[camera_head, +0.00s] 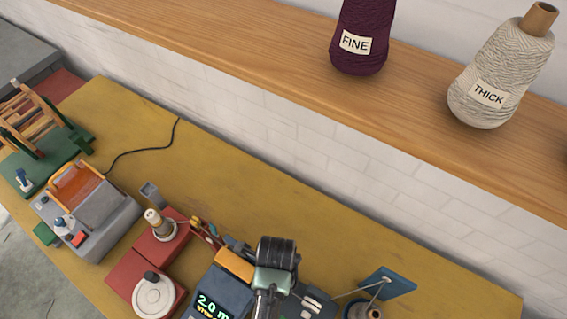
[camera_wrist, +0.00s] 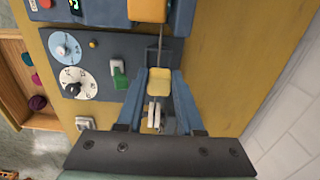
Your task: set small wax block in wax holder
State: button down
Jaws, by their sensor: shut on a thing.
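A small pale yellow wax block (camera_wrist: 159,82) sits between the two blue fingers of my gripper (camera_wrist: 159,84) in the wrist view. My gripper is shut on it, above a dark grey panel. White upright pieces (camera_wrist: 154,112) show just below the block in the picture, partly hidden; I cannot tell whether they belong to the wax holder. In the head view my arm covers this spot, and the block and fingertips are hidden.
A blue machine with a lit display (camera_head: 208,304) and an orange-yellow piece (camera_head: 235,263) stands close by. The grey panel (camera_wrist: 107,42) has dials and a green switch (camera_wrist: 119,77). A blue plate (camera_head: 388,283) stands at the right. The yellow bench (camera_head: 300,225) is clear towards the wall.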

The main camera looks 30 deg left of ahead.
jog(key=shift+s+f+b, duration=0.25)
jog(key=shift+f+b, duration=0.6)
jog(key=shift+b, duration=0.05)
notch_tip(320, 180, down, 4)
jog(key=b, duration=0.4)
jog(key=shift+w+f, duration=0.15)
jog(key=shift+f, duration=0.1)
jog(key=shift+c, duration=2.3)
grip_release()
notch_tip(320, 180, up, 12)
jog(key=shift+r, duration=0.5)
